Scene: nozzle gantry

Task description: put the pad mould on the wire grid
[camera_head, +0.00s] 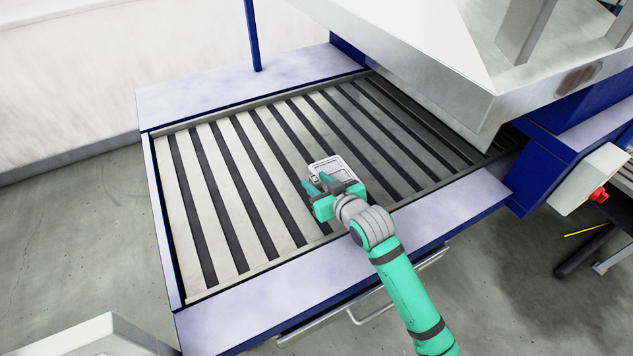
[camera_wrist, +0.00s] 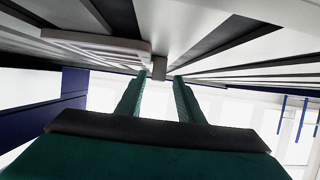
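The pad mould (camera_head: 333,166) is a light grey, shallow rectangular frame on the slatted bed, near its front edge right of centre. In the wrist view the mould (camera_wrist: 95,47) is at upper left, flat against the slats, with a small grey tab (camera_wrist: 158,68) at its edge. My green gripper (camera_head: 318,185) is just in front of the mould, low over the slats. In the wrist view its two fingers (camera_wrist: 162,78) are apart, with the tab in line with the gap between them. I see clear space beside the tab. The slatted grid surface (camera_head: 215,170) spreads under both.
The bed has a pale raised border (camera_head: 235,320) with blue edges. A big metal hood (camera_head: 430,60) overhangs its right rear. A blue post (camera_head: 252,35) stands at the back. A control box with a red knob (camera_head: 599,194) is at right. The slats to the left are clear.

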